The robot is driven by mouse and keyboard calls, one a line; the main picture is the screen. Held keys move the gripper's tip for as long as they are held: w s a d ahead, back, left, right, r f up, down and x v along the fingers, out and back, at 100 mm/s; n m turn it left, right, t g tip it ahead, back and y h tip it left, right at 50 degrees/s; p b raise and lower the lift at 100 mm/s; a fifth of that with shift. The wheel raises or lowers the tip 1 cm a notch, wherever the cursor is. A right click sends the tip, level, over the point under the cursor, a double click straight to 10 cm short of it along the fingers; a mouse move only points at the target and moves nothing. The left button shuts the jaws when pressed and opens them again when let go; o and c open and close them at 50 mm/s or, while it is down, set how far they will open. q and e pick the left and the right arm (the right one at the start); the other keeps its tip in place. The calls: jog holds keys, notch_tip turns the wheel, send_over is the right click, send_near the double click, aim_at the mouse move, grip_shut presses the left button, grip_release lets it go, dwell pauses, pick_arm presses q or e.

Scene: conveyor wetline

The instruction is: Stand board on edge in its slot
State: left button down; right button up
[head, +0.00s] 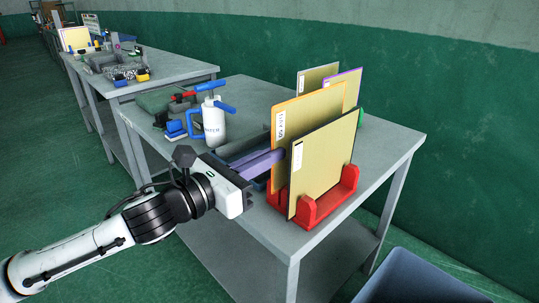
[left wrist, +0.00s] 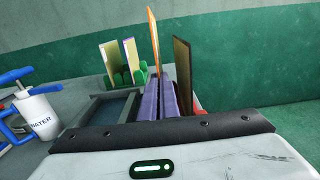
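A tan board with an orange edge and a white label (head: 299,100) stands upright behind another tan board (head: 321,165) with a dark edge. Both are at the red slotted rack (head: 309,212); the front board hides the orange-edged board's lower part. My left gripper (head: 275,158) reaches in from the left, its long purple fingers at the orange-edged board's near edge. In the left wrist view the orange-edged board (left wrist: 153,35) rises from between the nearly closed fingers (left wrist: 162,92). The dark-edged board (left wrist: 182,70) stands just right of them. My right gripper is not in view.
Two more boards (head: 313,78) stand behind in a green rack (head: 360,117). A blue bin (head: 415,280) is at lower right.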

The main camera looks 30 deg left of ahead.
pick_arm(q)
jog(key=shift+f+b, duration=1.7)
jog(key=shift+f, duration=0.6)
jog(key=c, duration=2.3)
grip_release()
jog(key=shift+b+v, duration=0.9)
jog(key=shift+v, duration=1.4)
jog(key=shift+o, duration=0.5)
jog(key=o, duration=0.5)
jog(key=shift+f, duration=0.1)
